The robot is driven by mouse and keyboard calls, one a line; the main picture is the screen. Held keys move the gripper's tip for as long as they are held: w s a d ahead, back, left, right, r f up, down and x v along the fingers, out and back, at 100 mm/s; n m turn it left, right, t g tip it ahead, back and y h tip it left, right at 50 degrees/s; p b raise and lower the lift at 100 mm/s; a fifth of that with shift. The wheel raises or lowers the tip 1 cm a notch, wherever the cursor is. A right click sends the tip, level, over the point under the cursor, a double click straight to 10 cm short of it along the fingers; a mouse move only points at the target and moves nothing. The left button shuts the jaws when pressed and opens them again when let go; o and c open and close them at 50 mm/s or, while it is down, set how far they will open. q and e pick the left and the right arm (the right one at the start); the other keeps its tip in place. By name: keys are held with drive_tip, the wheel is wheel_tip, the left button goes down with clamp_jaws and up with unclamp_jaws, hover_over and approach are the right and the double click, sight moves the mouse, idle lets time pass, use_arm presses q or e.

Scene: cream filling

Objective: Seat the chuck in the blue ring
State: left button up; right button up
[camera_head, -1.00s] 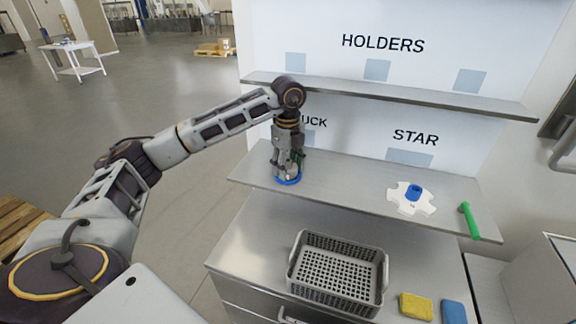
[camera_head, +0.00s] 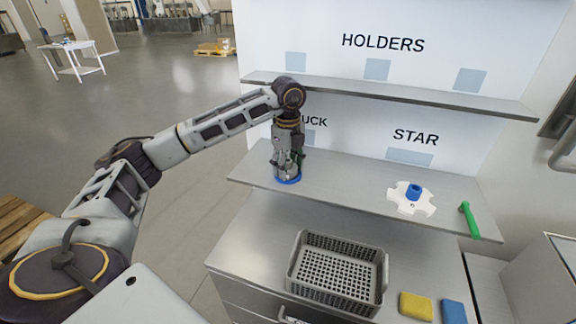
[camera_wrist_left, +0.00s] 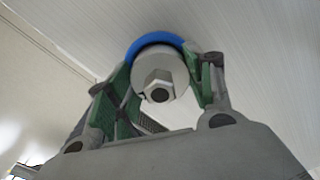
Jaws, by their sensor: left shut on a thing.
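The blue ring (camera_head: 288,181) lies on the lower shelf at its left end, below the partly hidden label ending in "UCK". The chuck (camera_head: 287,171), a grey metal piece, is upright at the ring, mostly hidden by my left gripper (camera_head: 287,168) in the head view. In the left wrist view the chuck (camera_wrist_left: 160,80) shows a round body and a hex top, with the blue ring (camera_wrist_left: 152,41) curving behind it. My left gripper (camera_wrist_left: 165,95) is shut on the chuck, one green-padded finger on each side. Whether the chuck sits fully down is hidden. My right gripper is not in view.
A white star-shaped piece with a blue centre (camera_head: 413,191) and a green tool (camera_head: 468,219) lie on the right of the shelf (camera_head: 345,180). Below are a grey basket (camera_head: 297,275), a yellow sponge (camera_head: 416,306) and a blue one (camera_head: 454,312). The upper shelf (camera_head: 400,97) is close above.

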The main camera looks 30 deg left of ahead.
use_arm(q)
drive_tip(key=o, duration=1.5)
drive_tip(key=shift+f, duration=0.1)
drive_tip(key=shift+r+p, duration=2.35)
drive_tip(key=shift+r, duration=1.25)
drive_tip(key=shift+s+f, duration=0.1)
